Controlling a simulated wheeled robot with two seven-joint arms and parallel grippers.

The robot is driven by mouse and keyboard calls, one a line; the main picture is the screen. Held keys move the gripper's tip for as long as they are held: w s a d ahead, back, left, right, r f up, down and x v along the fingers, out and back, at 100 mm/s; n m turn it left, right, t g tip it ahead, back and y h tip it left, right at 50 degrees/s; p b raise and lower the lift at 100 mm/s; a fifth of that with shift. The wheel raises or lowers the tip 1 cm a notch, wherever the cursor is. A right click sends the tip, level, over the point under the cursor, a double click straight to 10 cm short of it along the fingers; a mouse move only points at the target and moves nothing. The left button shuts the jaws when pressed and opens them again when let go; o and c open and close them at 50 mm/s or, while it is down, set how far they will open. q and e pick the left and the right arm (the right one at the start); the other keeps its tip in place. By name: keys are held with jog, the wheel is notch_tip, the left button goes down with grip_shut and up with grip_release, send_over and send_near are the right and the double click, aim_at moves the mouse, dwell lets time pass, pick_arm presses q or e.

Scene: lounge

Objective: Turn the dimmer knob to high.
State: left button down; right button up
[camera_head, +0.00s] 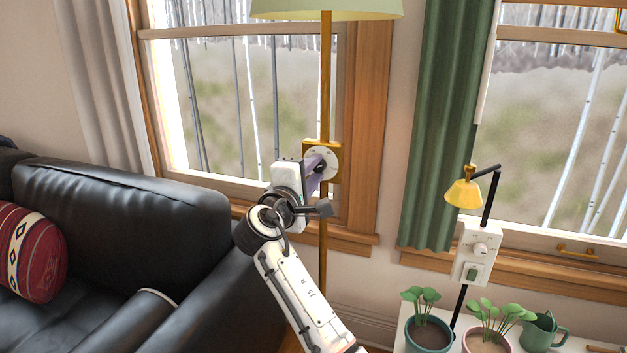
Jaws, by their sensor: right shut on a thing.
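A brass box (308,148) with a round white dial face (331,155) is fixed on the brass pole of a floor lamp, in front of the window frame. The dimmer knob sits at the middle of this dial and is mostly hidden by my gripper. My right gripper (318,169) reaches up from below, with its fingers shut on the knob. The knob's pointer and the dial's marks are too small and covered to read. My left gripper is out of view.
A black leather sofa (130,215) with a red patterned cushion (30,252) stands at left. At right, a small yellow lamp (464,193) has a white panel (472,265) with another knob (481,249). Potted plants (429,335) and a green watering can (539,333) stand below.

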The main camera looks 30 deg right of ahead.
jog(key=m+b, duration=0.2)
jog(key=shift+f+m, duration=0.25)
jog(key=shift+m, duration=0.15)
jog(key=m+b, duration=0.2)
jog(key=shift+m, duration=0.3)
jog(key=shift+m+b, duration=0.5)
jog(key=shift+m, duration=0.2)
jog(key=shift+r+m+b, duration=0.1)
jog(key=shift+m+b, duration=0.3)
jog(key=shift+m, duration=0.2)
pick_arm(q)
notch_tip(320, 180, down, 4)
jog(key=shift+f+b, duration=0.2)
jog(key=shift+b, duration=0.1)
pick_arm(e)
jog(key=shift+r+m, duration=0.1)
jog(key=shift+m, duration=0.4)
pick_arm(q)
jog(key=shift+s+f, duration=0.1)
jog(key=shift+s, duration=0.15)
pick_arm(e)
jog(key=o, duration=1)
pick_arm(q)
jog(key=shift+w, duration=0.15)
pick_arm(e)
jog(key=shift+o, duration=0.2)
jog(key=shift+r, duration=0.1)
